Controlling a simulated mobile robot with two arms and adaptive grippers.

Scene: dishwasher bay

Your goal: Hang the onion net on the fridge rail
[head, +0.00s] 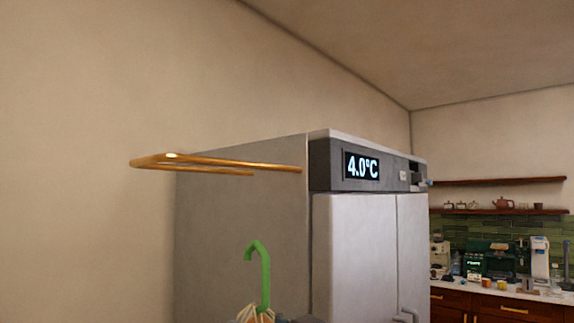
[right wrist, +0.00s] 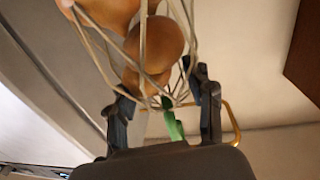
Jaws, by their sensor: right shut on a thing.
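The fridge rail (head: 235,164) is a brass bar loop that sticks out from the fridge's grey side, high up in the head view. The onion net (head: 255,314) shows only its gathered top at the bottom edge there, with a green hook (head: 264,278) standing up from it. The hook's curved top is below the rail and apart from it. In the right wrist view, my right gripper (right wrist: 160,96) is shut on the onion net (right wrist: 148,50), with brown onions inside pale mesh. The green hook (right wrist: 172,122) shows partly between the fingers. My left gripper is out of view.
The fridge (head: 355,240) has a lit display (head: 362,166) and closed doors. The bare wall (head: 90,200) is at the left, with open air around the rail. Shelves (head: 500,211) and a counter (head: 500,294) with appliances stand far right.

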